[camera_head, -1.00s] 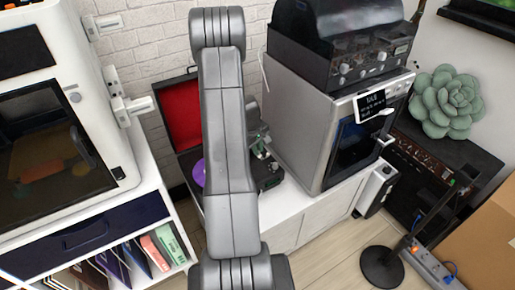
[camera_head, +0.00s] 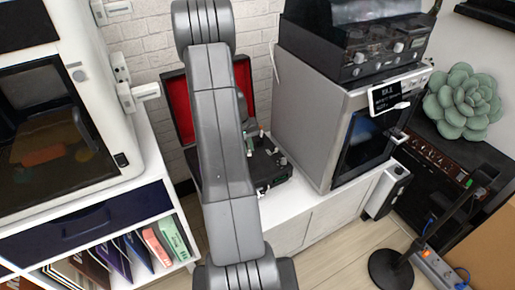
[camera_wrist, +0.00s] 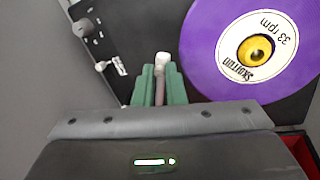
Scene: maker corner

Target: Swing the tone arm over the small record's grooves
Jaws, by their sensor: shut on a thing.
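The record player is an open case with a red-lined lid (camera_head: 180,108), standing on the white cabinet and partly hidden behind my arm in the head view. In the wrist view the purple record (camera_wrist: 204,60) lies on it, with a white and yellow label. The tone arm (camera_wrist: 160,88) is a thin brownish rod with a white end (camera_wrist: 162,58). My gripper (camera_wrist: 160,80) has green fingers shut around the rod. The white end is just left of the record's edge in the wrist view, not over the grooves. The record is hidden in the head view.
Knobs and a switch (camera_wrist: 118,66) sit on the player's deck. A grey machine (camera_head: 316,128) stands close to the player's right. A white cabinet with a dark window (camera_head: 55,120) is at the left. A black stand (camera_head: 392,268) stands on the floor at right.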

